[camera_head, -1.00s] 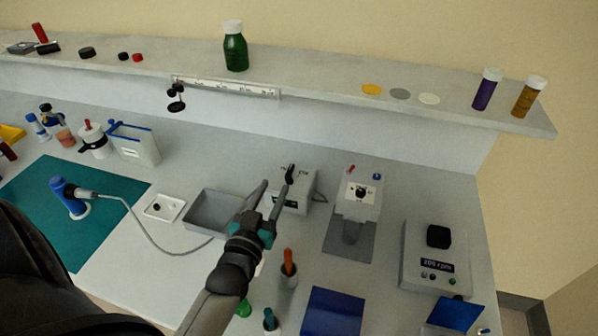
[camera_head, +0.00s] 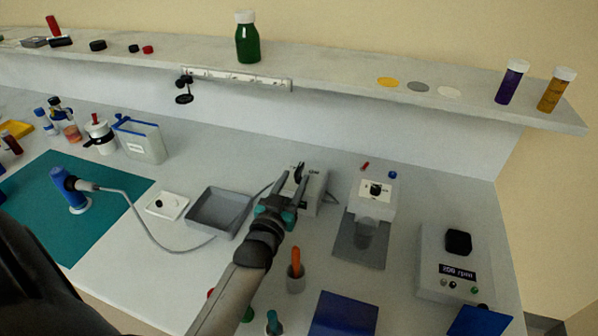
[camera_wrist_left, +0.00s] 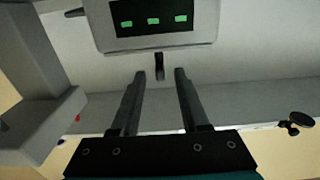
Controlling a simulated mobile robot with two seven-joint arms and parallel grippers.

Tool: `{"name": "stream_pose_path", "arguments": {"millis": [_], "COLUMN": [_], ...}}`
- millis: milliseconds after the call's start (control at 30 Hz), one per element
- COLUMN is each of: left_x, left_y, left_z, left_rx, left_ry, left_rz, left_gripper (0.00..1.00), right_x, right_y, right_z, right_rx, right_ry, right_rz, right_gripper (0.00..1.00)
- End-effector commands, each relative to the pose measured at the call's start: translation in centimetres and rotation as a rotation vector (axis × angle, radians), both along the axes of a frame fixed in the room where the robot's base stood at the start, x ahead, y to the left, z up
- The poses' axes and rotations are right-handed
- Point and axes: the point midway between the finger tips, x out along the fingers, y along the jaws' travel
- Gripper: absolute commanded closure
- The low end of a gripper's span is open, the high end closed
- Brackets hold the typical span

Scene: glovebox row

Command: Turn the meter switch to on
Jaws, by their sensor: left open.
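The meter (camera_head: 317,187) is a small light-grey box on the bench. Its black lever switch (camera_head: 299,172) sticks up from its top. In the left wrist view the meter (camera_wrist_left: 207,25) shows a dark display with green marks, and the switch (camera_wrist_left: 159,66) stands out below it. My left gripper (camera_head: 290,182) is open in front of the meter and partly covers it. In the left wrist view the gripper (camera_wrist_left: 160,75) has its fingertips on either side of the switch's line, just short of it, with nothing held. My right gripper is not in view.
A grey tray (camera_head: 211,232) lies left of the meter. A grey device with a knob (camera_head: 372,198) stands to its right. A holder with an orange-handled tool (camera_head: 296,262) is near the gripper. A shelf (camera_head: 340,83) runs behind, with a power strip below.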

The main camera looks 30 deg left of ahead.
Motion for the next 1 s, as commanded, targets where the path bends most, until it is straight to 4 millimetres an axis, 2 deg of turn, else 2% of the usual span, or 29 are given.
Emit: {"name": "stream_pose_path", "arguments": {"millis": [100,300,700,767,1000], "left_x": [1.8,3.7,4.2,4.2,4.2], "left_y": [0.5,0.9,1.0,1.0,1.0], "left_z": [0.0,0.0,0.0,0.0,0.0], "left_rx": [0.0,0.0,0.0,0.0,0.0], "left_ry": [-0.002,0.0,0.0,0.0,0.0], "left_rz": [0.001,0.0,0.0,0.0,0.001], "left_gripper": [0.55,0.55,0.55,0.59,0.86], "right_x": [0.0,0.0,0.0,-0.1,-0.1], "right_y": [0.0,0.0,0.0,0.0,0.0], "right_z": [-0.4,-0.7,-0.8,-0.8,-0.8], "right_rx": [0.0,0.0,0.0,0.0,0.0], "right_ry": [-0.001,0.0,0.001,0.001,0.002], "right_rz": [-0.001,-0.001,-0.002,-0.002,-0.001], "right_gripper": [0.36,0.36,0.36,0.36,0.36]}}
